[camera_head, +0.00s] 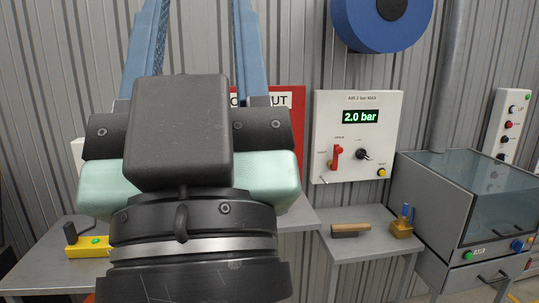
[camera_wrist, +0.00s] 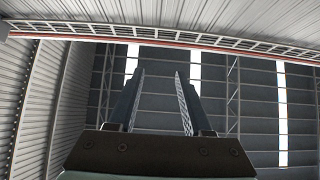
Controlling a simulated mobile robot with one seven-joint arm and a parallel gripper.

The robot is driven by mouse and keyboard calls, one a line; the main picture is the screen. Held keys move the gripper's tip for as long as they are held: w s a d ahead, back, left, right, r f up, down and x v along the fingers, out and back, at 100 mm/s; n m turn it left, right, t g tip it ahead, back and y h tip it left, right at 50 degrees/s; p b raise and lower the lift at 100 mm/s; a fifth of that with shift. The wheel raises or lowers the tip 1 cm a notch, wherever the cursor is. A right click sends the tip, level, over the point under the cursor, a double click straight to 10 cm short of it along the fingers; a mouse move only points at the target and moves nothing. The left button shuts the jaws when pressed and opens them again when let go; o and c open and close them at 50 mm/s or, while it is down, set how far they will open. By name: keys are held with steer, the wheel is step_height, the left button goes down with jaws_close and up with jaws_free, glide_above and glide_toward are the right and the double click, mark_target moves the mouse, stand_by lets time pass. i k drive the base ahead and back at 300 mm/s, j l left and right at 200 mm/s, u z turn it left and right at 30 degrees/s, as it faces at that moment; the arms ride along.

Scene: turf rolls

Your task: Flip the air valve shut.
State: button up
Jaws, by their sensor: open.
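The air valve is a small red lever (camera_head: 337,157) on the white air panel (camera_head: 327,110), right of centre in the head view. The lever looks roughly upright. The panel's green display (camera_head: 360,117) reads 2.0 bar. My gripper (camera_head: 197,20) is raised in front of the camera, left of the panel and apart from it, with its fingers pointing up. In the wrist view my gripper (camera_wrist: 159,80) is open, with nothing between the fingers. The valve is not in the wrist view, which shows only roof and walls.
A black knob (camera_head: 362,154) and a yellow button (camera_head: 381,172) sit near the lever. Below, a grey bench (camera_head: 345,255) holds a wooden-handled brush (camera_head: 350,230) and a brass block (camera_head: 401,229). A blue reel (camera_head: 370,30) hangs above. A grey cabinet (camera_head: 425,210) stands right.

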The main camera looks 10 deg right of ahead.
mark_target(338, 150)
steer(key=i+l, duration=0.35)
steer(key=l, duration=0.15)
steer(key=i+l, duration=0.35)
steer(key=l, duration=0.15)
steer(key=i+l, duration=0.35)
steer(key=l, duration=0.15)
steer(key=i+l, duration=0.75)
steer(key=l, duration=0.25)
